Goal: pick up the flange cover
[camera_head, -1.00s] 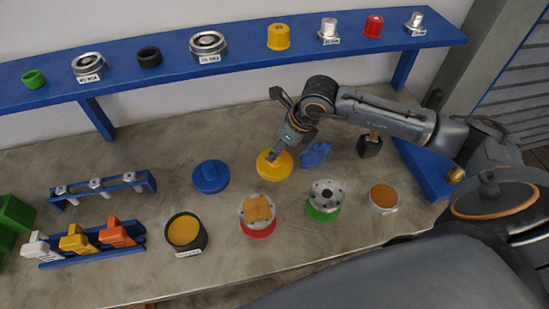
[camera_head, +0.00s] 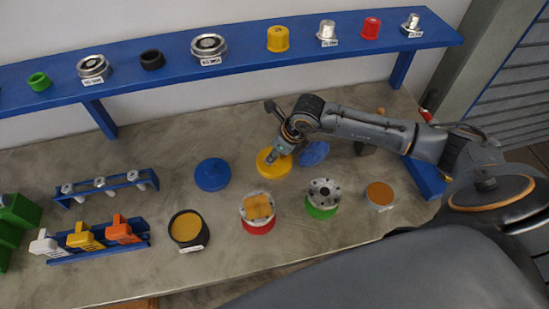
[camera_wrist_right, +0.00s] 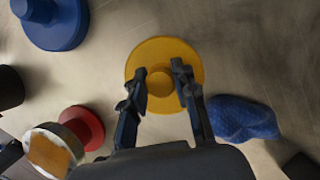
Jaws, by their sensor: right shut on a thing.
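A yellow flange cover (camera_head: 266,167), a round disc with a raised knob, is at the middle of the worktable, with no clear gap under it. It also shows in the right wrist view (camera_wrist_right: 165,50). My right gripper (camera_head: 274,156) reaches down over it from above. In the wrist view its two fingers (camera_wrist_right: 160,76) stand on either side of the knob, shut on it, and hide part of the disc. A similar blue cover (camera_head: 212,175) lies to the left, also in the wrist view (camera_wrist_right: 55,22). My left gripper is not in view.
A blue lumpy item (camera_head: 315,152) lies close right of the yellow cover. In front stand a black vessel (camera_head: 188,230), a red-based vessel (camera_head: 258,226), a green-based flanged vessel (camera_head: 322,212) and an orange-topped one (camera_head: 379,196). A blue shelf (camera_head: 240,62) runs behind.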

